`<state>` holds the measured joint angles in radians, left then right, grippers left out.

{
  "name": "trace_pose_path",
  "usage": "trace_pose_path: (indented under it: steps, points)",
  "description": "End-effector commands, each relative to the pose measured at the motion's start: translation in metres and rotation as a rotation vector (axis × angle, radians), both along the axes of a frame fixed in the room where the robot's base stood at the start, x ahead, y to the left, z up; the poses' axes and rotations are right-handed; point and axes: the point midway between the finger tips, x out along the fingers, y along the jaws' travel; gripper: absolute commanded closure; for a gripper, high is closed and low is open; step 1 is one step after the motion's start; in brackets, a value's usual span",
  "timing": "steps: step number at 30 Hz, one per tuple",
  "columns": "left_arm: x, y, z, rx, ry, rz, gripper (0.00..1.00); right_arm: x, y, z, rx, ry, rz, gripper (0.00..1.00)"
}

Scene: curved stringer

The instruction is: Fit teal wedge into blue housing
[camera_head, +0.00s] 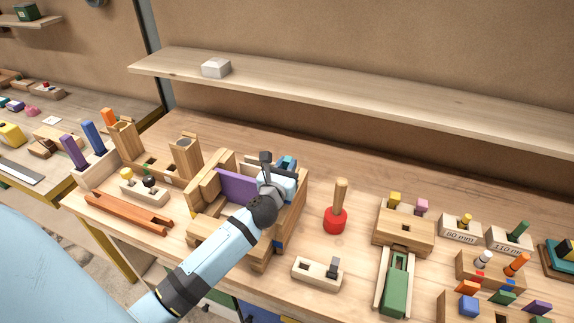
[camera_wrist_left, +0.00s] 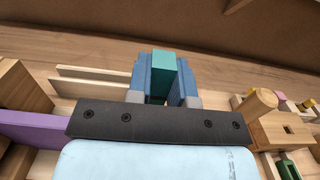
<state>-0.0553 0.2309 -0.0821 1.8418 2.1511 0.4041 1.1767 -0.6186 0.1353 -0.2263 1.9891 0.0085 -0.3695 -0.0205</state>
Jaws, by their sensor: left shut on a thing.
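My left gripper (camera_wrist_left: 160,88) is shut on the teal wedge (camera_wrist_left: 161,62), which shows as a teal block between its two blue, ribbed fingers. In the head view the left gripper (camera_head: 286,164) is over the right back part of a wooden frame, and the wrist hides much of what is there. I cannot make out the blue housing for sure. A small blue patch (camera_head: 278,243) shows low at the frame's right side, partly hidden. I cannot tell whether the wedge touches anything beyond the fingers. My right gripper is not in view.
The wooden frame (camera_head: 203,224) holds a purple panel (camera_head: 237,184). A red-based wooden-handled tool (camera_head: 335,219) stands close to its right. A reddish-brown slotted rail (camera_head: 128,214) lies at left. A shelf (camera_head: 365,88) runs above the bench's back. Several small blocks crowd the right side.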

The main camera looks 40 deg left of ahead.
Motion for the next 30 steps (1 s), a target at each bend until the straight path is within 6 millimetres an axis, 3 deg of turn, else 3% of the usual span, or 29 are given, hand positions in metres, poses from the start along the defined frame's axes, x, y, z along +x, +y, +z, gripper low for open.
trace_pose_path:
  steps: [19, 20, 23, 24, 30]
  points:
    - [0.0, 0.0, -0.018, 0.0, 0.001, 0.001, 1.0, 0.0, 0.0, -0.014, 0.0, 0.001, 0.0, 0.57]
    - [0.0, 0.0, -0.017, 0.0, 0.001, 0.001, 0.77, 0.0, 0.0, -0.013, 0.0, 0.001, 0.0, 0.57]
    - [0.0, 0.0, -0.017, 0.0, 0.001, 0.001, 0.54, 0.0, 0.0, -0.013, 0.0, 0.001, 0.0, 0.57]
    - [0.0, 0.0, -0.017, 0.0, 0.001, 0.001, 0.5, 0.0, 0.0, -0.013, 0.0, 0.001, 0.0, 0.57]
    - [0.0, 0.0, -0.017, 0.0, 0.002, 0.0, 0.5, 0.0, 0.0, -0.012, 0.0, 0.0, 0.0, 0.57]
